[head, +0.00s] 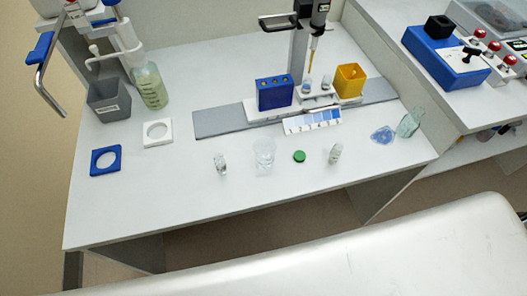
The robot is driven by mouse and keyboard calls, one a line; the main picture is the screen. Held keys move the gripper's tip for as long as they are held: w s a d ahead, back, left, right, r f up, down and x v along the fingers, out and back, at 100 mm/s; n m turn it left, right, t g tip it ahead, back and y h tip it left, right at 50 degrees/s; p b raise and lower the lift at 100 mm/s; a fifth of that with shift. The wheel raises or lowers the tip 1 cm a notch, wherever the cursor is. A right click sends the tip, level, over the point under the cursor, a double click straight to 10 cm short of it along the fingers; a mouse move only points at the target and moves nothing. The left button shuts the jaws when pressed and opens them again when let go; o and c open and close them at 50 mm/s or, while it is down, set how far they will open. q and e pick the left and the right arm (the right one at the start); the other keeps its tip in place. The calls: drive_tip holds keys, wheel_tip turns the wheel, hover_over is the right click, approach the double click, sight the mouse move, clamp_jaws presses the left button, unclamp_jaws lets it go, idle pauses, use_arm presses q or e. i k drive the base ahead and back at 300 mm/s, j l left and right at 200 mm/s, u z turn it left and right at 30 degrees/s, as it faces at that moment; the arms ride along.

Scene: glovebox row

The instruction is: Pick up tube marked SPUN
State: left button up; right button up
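No tube with a readable SPUN mark shows; the labels are too small to read. Two small capped tubes stand in a white holder: a left tube (307,85) and a right tube (326,83), below a pipette-like device (313,45). A small clear vial (220,163) stands on the white bench (190,205) at the front. Another small clear vial (335,153) stands further right. A blue rack (275,94) with holes in its top stands left of the capped tubes. Neither of my grippers is in view.
A clear beaker (264,154) and green cap (299,156) lie between the vials. A yellow box (349,80), grey bin (109,101), liquid-filled bottle (150,87), blue square ring (105,160) and glass bottle (411,122) also stand here. The bench's front strip is clear.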

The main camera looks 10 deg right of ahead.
sight(335, 153)
drive_tip(key=z, duration=1.1)
